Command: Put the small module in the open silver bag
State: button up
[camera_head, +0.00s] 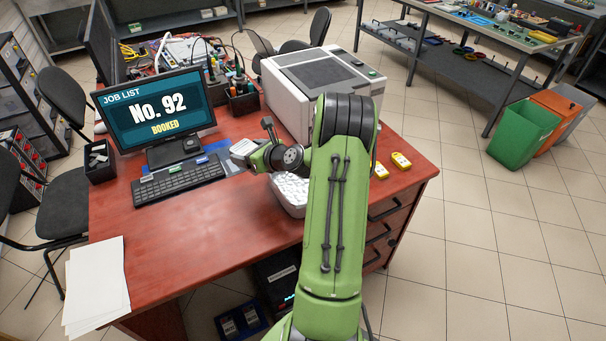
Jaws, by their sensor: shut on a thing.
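My green arm rises from the bottom and bends left over the desk, with its wrist (290,157) above the middle of the desk. I cannot make out the small module. A small white object (243,147) shows just left of the wrist.
The red desk (200,237) carries a monitor (158,108), a keyboard (180,181), a white printer-like machine (310,85) and yellow devices (402,161). Papers (96,280) lie at the front left. The desk's front middle is clear. Bins (524,132) stand on the floor at right.

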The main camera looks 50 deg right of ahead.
aim_at(293, 184)
jog(key=k+l+u, duration=0.3)
jog(key=l, duration=0.2)
jog(key=k+l+u, duration=0.3)
jog(key=l, duration=0.2)
jog(key=k+l+u, duration=0.3)
jog(key=l, duration=0.15)
jog(key=i, duration=0.1)
